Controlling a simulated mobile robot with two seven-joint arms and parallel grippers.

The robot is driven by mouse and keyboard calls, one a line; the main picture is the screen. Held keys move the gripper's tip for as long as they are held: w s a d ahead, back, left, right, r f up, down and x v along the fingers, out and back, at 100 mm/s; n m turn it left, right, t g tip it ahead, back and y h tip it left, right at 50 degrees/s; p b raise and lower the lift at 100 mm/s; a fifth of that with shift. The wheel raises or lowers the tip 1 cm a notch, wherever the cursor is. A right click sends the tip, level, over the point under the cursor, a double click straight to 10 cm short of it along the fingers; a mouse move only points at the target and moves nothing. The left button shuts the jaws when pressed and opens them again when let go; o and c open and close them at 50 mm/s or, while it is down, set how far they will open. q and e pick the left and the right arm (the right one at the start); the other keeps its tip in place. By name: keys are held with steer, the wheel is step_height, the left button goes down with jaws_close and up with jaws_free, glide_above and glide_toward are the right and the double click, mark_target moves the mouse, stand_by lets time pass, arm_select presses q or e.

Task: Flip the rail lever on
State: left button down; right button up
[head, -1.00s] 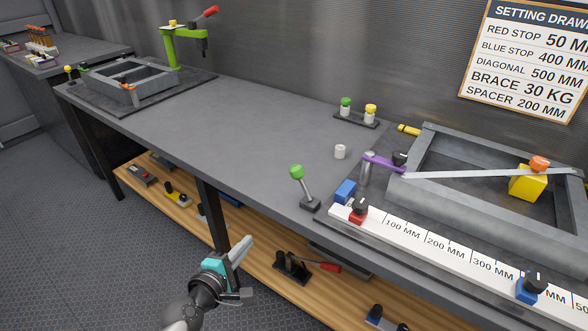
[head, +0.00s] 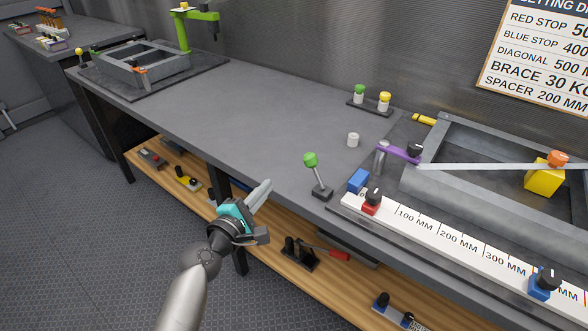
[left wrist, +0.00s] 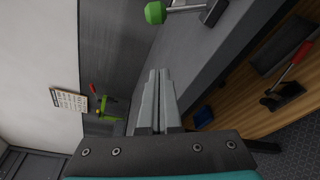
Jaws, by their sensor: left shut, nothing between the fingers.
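The rail lever (head: 316,176) has a green knob on a thin grey stem and a dark base. It stands on the bench near the front edge, left of the white rail (head: 440,236), with its knob tilted to the left. In the left wrist view the green knob (left wrist: 155,13) shows at the top, with the stem running right. My left gripper (head: 264,188) is shut and empty, left of the lever and apart from it, by the bench's front edge. Its closed fingers (left wrist: 157,98) also show in the left wrist view. My right gripper is not in view.
The red stop (head: 371,203) and a blue block (head: 358,180) sit right of the lever. A white cylinder (head: 353,140) stands behind it. The bench top (head: 240,115) is clear to the left. A wooden shelf (head: 320,283) with clamps lies below.

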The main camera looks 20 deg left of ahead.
mark_target(312, 160)
arm_select(q)
steer(key=w, duration=0.4)
steer(key=w+d+f+b, duration=0.1)
steer(key=w, duration=0.1)
steer(key=shift+w, duration=0.4)
steer(key=shift+w+d+r+p, duration=0.15)
steer(key=shift+d+r+p, duration=0.15)
steer(key=shift+d, duration=0.3)
steer(key=shift+w+d+r+p, duration=0.15)
steer(key=shift+d+r, duration=0.2)
steer(key=shift+d, duration=0.25)
steer(key=shift+w+d+r+p, duration=0.15)
steer(key=shift+d+r+p, duration=0.15)
steer(key=shift+d, duration=0.3)
